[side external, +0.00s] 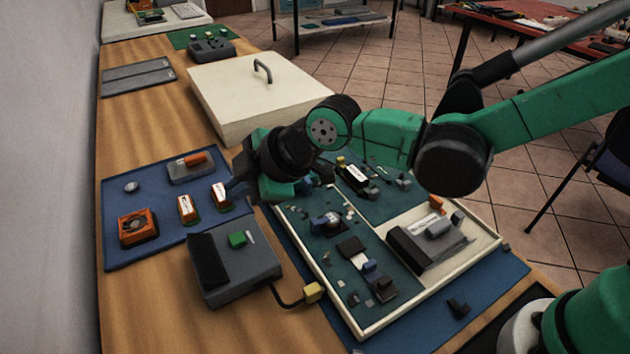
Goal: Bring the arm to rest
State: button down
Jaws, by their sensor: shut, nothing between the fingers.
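My gripper (236,188) is a dark shape at the end of my green and black arm, over the right edge of the blue mat (155,195). It is shut and seems to hold nothing; its fingertips are small and dark here. It is close to an orange-and-white part (221,195) on the mat, and I cannot tell whether they touch. A dark grey box (235,265) stands just below it in the picture. A black cable (285,300) runs from this box to a yellow plug (313,292) by the board's frame.
A white-framed board (355,322) with several components lies on another blue mat (480,300), partly hidden by my arm. A cream lidded case (225,90) with a handle stands behind my wrist. An orange fan unit (138,228) sits on the left mat. Bare wood (140,310) shows at front left.

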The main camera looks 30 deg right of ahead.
jog(key=s+d+r+m+h, duration=0.1)
jog(key=s+d+m, duration=0.3)
jog(key=d+m, duration=0.4)
jog(key=s+d+r+m+h, duration=0.1)
jog(key=s+d+m+h, duration=0.3)
jog(key=d, duration=1.2)
jog(key=s+m, duration=0.1)
jog(key=m, duration=0.3)
jog(key=shift+r+h, duration=0.3)
jog(key=shift+r, duration=0.1)
